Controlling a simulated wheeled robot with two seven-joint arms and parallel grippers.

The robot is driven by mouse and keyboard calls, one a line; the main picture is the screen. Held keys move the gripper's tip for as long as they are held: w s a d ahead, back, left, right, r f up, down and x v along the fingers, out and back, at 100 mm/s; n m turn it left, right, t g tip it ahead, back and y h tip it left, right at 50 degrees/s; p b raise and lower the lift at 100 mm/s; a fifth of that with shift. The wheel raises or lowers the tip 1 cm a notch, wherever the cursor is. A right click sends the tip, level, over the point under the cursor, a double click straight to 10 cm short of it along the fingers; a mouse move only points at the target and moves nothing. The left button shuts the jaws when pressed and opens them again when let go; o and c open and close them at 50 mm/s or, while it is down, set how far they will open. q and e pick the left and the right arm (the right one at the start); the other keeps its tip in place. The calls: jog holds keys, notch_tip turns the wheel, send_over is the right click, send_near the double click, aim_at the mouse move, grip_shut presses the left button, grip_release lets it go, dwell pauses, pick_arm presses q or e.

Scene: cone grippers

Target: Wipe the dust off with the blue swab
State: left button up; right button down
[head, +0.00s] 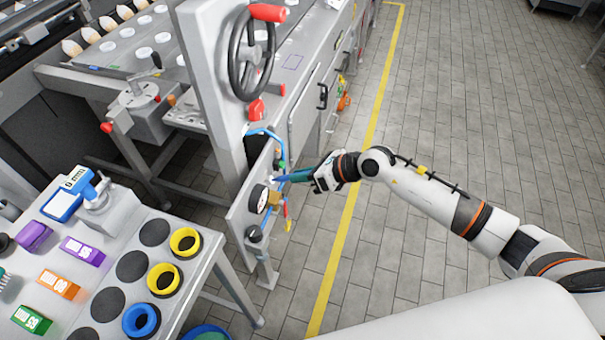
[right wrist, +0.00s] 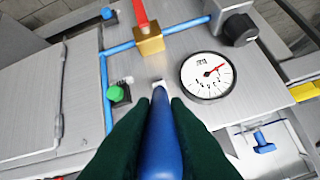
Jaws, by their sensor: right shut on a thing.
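My right gripper (head: 318,179) is shut on the blue swab (head: 295,177), at the machine's side panel (head: 240,215). In the right wrist view, the swab (right wrist: 162,145) lies between two dark green fingers and points away from me. Its small white tip (right wrist: 159,86) is over the grey panel, left of the round gauge (right wrist: 208,75) and below the brass block (right wrist: 149,41). I cannot tell whether the tip touches the panel. No dust shows clearly; the area behind the swab is hidden. My left gripper is not in view.
A green knob (right wrist: 117,93), blue pipes (right wrist: 105,68) and a black knob (right wrist: 239,29) surround the tip. A table with yellow rings (head: 164,279) and a blue ring (head: 141,320) stands at lower left. The tiled floor at right is clear.

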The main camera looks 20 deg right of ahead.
jog(key=shift+r+p, duration=2.7)
jog(key=shift+r, duration=0.35)
notch_tip(320, 180, down, 9)
jog(key=b, duration=0.7)
jog(key=shift+f, duration=0.15)
jog(key=s+d, duration=0.3)
jog(key=d, duration=0.2)
jog(key=shift+s, duration=0.2)
